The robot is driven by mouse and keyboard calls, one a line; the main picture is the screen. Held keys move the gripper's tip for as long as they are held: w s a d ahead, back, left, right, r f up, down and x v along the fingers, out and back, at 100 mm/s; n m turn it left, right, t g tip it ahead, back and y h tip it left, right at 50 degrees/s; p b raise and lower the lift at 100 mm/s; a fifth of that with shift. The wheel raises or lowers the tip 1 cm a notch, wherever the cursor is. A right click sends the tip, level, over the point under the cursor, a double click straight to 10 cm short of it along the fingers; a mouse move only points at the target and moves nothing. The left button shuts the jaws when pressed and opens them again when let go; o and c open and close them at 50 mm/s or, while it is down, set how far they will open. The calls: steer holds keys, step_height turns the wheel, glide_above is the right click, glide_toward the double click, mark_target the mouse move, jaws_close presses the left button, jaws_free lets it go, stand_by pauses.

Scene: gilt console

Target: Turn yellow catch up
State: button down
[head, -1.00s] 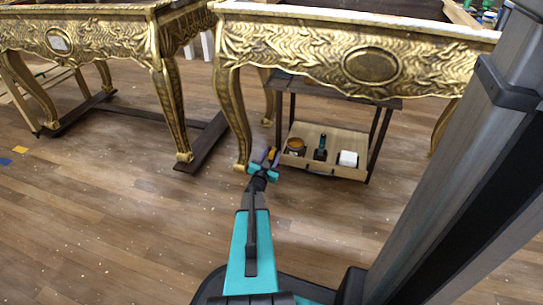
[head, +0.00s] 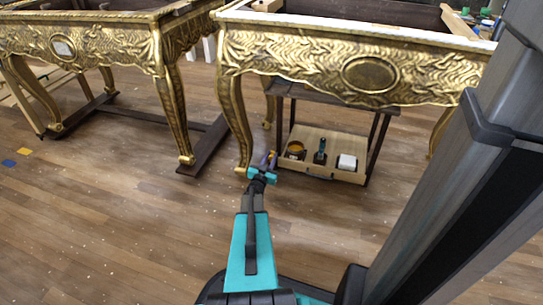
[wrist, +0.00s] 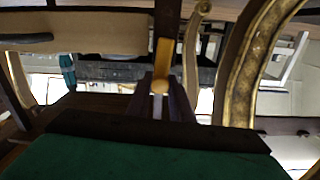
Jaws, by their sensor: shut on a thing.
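The yellow catch (wrist: 161,62) shows in the wrist view as a narrow upright bar with a pale rounded end between my fingers. My gripper (wrist: 160,96) has dark purple fingers on both sides of that end and is shut on it. In the head view my gripper (head: 269,161) is low, beside the curved front leg of the right gilt console (head: 370,75) and left of the wooden tray. The catch is too small and covered to make out there.
The pale wooden tray (head: 318,172) under the console holds an amber-topped jar (head: 295,151), a dark bottle (head: 320,152) and a white block (head: 347,162). Another gilt console (head: 90,45) stands left. The floor in front is clear.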

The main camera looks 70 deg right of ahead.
steer(key=shift+w+n+p, duration=0.3)
steer(key=shift+n+p, duration=0.3)
steer(key=shift+p, duration=0.15)
steer(key=c, duration=1.6)
jaws_free()
steer(key=shift+a, duration=0.15)
steer(key=a+p, duration=0.1)
steer(key=a, duration=0.3)
steer(key=a+p, duration=0.1)
steer(key=a, duration=0.4)
steer(key=s+a+p, duration=0.1)
steer(key=a+p, duration=0.1)
steer(key=a, duration=0.2)
steer(key=shift+a, duration=0.3)
steer(key=shift+w, duration=0.1)
